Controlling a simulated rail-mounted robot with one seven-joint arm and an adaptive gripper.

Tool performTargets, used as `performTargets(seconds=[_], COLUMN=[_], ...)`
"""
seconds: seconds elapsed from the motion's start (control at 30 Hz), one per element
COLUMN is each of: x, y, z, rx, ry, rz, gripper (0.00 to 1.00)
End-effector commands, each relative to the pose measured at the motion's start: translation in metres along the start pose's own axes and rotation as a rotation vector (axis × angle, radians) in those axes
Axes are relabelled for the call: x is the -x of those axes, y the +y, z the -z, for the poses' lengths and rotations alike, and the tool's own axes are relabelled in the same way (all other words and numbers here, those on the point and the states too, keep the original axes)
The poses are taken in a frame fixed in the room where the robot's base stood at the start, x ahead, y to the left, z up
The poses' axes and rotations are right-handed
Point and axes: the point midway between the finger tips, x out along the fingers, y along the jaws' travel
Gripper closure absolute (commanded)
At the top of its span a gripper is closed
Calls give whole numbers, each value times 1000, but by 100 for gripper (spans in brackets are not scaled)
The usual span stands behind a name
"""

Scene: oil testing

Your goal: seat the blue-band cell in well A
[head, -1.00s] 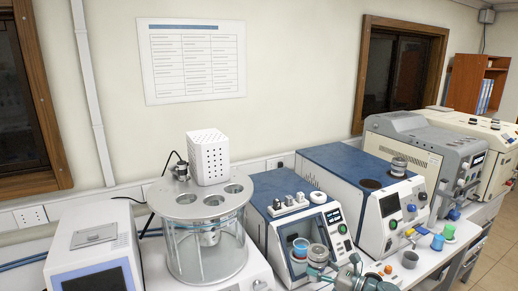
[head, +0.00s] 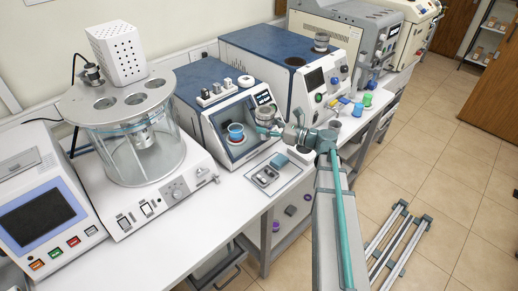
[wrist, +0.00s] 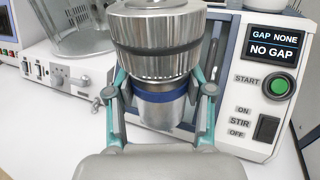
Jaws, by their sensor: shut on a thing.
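My gripper (wrist: 163,86) is shut on the blue-band cell (wrist: 155,45), a steel cylinder with a wide knurled top and a blue band low on its body. The fingers grip it from both sides at the band, and the cell looks about upright. In the head view the cell (head: 267,111) is held at the open front of the blue-topped tester (head: 213,80), beside a blue cup (head: 236,131) in its chamber. My gripper (head: 272,130) partly covers it there. The glass bath's lid (head: 82,110) has several round holes. I see no letter marking well A.
The tester's screen (wrist: 273,42) reads "GAP NONE, NO GAP". A small tray (head: 268,178) lies on the bench before it. A second blue-topped instrument (head: 290,50) has a dark round opening. Coloured cups (head: 357,109) stand to the right. White bench (head: 205,215) is clear in front.

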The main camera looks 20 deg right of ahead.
Motion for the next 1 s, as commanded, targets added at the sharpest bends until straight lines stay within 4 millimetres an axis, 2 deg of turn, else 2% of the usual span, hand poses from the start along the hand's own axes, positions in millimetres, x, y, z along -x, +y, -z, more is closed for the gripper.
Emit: performTargets(seconds=[0.03,0.37,0.6,0.8,0.9,1.0], x=[-5,-17,-19,-10,-4,0], y=[-26,-132,-216,-285,-308,-324], z=[-15,-104,-161,-185,-192,-197], rx=[5,3,1,-1,0,-2], ry=[-3,-4,-4,-4,-4,-4], rz=[11,70,153,265,312,343], gripper=[97,97,97,97,97,97])
